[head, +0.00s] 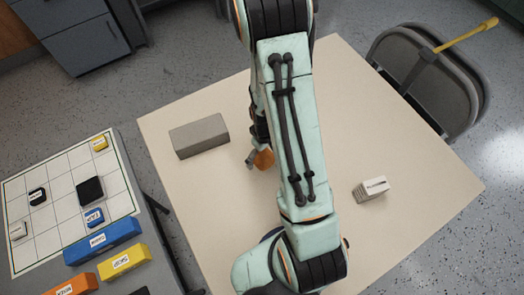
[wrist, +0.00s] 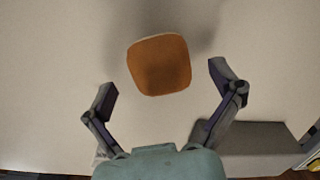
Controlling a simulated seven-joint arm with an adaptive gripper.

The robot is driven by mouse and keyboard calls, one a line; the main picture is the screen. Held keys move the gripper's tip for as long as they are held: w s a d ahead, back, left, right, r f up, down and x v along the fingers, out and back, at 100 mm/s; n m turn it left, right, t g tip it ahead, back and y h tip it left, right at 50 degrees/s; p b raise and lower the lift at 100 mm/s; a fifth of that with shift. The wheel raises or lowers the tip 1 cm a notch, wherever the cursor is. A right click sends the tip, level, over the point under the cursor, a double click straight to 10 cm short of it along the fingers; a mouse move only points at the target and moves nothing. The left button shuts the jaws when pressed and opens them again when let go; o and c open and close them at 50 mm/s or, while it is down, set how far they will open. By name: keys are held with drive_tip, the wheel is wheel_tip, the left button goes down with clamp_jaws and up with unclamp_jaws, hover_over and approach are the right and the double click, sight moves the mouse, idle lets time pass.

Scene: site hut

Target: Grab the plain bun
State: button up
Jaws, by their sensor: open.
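The plain bun (wrist: 160,66) is a brown-orange rounded block on the table. In the wrist view it lies just beyond the fingertips, roughly centred between them. In the head view only part of the bun (head: 264,159) shows beside my arm, which hides the rest. My gripper (wrist: 163,82) is open and empty, with its two fingers spread wide on either side below the bun. In the head view one finger of my gripper (head: 252,158) shows next to the bun; most of the gripper is hidden.
A grey block (head: 199,137) lies left of the bun on the pale table (head: 410,150); it also shows in the wrist view (wrist: 250,138). A small white box (head: 371,189) stands at the right. A side table with a grid board (head: 60,236) and several coloured blocks is at left.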

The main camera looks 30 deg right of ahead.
drive_tip(key=shift+f, duration=0.85)
drive_tip(key=c, duration=1.2)
drive_tip(key=shift+r, duration=0.1)
drive_tip(key=shift+c, duration=0.2)
